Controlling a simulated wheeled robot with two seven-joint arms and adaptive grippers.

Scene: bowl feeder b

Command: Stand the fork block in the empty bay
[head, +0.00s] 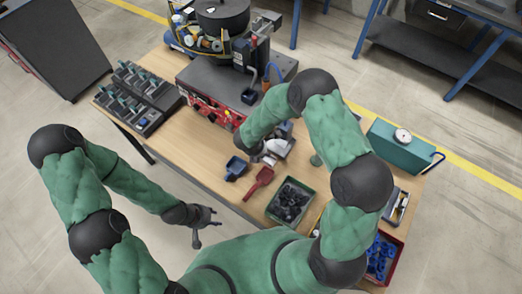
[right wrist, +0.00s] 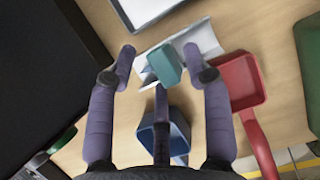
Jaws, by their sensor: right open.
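A small teal block (right wrist: 165,65), which looks like the fork block, rests against a white folded piece (right wrist: 200,42) in the right wrist view. My right gripper (right wrist: 160,62) is open, its purple-grey fingers spread to either side of the teal block. I cannot tell whether they touch it. In the head view the right gripper (head: 262,152) is low over the table and partly hidden by its own arm. My left gripper (head: 206,222) is open and empty, off the table's front edge. Dark racks (head: 137,97) with teal pieces stand at the table's left; I cannot make out an empty bay.
A blue scoop (head: 236,168) and a red scoop (head: 259,181) lie close to the right gripper. A bin of dark parts (head: 290,201) is to their right. The grey machine base (head: 203,75) with the bowl feeder (head: 222,15) stands behind. A teal box (head: 396,148) is at right.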

